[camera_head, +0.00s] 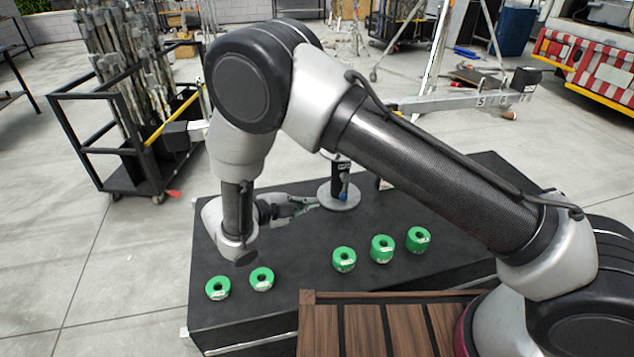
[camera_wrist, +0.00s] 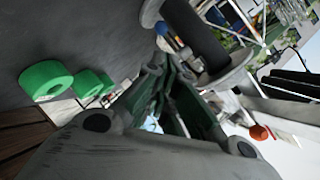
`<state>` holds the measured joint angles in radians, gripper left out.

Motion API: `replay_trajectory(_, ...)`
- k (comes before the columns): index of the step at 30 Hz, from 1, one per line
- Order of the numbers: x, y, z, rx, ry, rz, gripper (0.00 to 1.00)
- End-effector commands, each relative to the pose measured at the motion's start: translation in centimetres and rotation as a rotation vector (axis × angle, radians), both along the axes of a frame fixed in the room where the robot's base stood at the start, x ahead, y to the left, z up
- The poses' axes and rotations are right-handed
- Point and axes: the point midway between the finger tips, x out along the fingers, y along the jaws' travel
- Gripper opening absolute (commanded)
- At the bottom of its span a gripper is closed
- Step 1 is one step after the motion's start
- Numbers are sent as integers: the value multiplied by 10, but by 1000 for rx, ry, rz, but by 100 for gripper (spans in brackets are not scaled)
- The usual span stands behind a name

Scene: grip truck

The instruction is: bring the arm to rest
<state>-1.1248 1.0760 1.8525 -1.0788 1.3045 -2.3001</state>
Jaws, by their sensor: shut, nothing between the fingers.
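My gripper (camera_head: 300,205) is above the left part of the black table top, reaching to the right toward a round silver base with a black post (camera_head: 339,193). Its fingers are together and nothing shows between them. My arm arches across the head view and partly covers the hand. In the wrist view the gripper (camera_wrist: 168,75) points toward the same post (camera_wrist: 200,35), which stands just beyond the fingertips. I cannot tell whether they touch the base.
Several green wheels (camera_head: 344,260) lie on the black table (camera_head: 290,245), apart from my gripper. Some show in the wrist view (camera_wrist: 46,80). A slatted wooden surface (camera_head: 365,330) is in front. A cart of metal stands (camera_head: 125,185) is behind left. Open floor lies left.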

Motion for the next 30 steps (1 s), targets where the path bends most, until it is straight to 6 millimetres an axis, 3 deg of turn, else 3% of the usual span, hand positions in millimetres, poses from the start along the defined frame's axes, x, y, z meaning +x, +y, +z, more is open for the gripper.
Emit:
replay_trajectory(5, -1, 1, 1, 23, -27, -13, 0)
replay_trajectory(9, -4, 0, -4, 170, -173, -107, 0)
replay_trajectory(14, -31, -34, -22, 380, -415, -368, 0)
replay_trajectory(16, -45, -48, -18, 471, -536, -500, 0)
replay_trajectory(20, -63, -78, 13, 652, -804, -812, 0)
replay_trajectory(24, -74, -119, 62, 804, -1131, -1214, 0)
replay_trajectory(30, -92, -181, 136, 884, -1592, -1797, 0)
